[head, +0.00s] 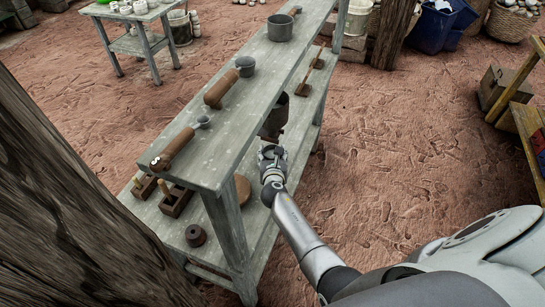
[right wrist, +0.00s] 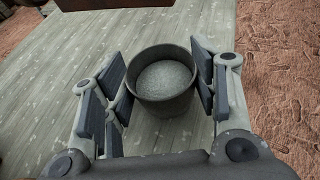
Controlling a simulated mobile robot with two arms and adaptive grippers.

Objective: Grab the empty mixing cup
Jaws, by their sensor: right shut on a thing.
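The mixing cup (right wrist: 165,83) is a round, dark grey cup seen from above in the right wrist view. Its inside shows a plain, speckled grey surface. My right gripper (right wrist: 161,87) has a finger pad on either side of the cup and is shut on it. The cup stands upright just above or on the grey wooden lower shelf; I cannot tell which. In the head view my right gripper (head: 272,154) reaches in beside the shelf unit, at lower shelf height. The cup is mostly hidden there by the gripper. My left gripper is not in view.
The bench top (head: 228,108) overhangs the lower shelf (head: 262,232). A dark pot (head: 275,112) stands just beyond my right gripper. Wooden-handled tools and a grey pot (head: 280,27) lie on top. A thick trunk (head: 65,200) stands at left. Open dirt floor lies to the right.

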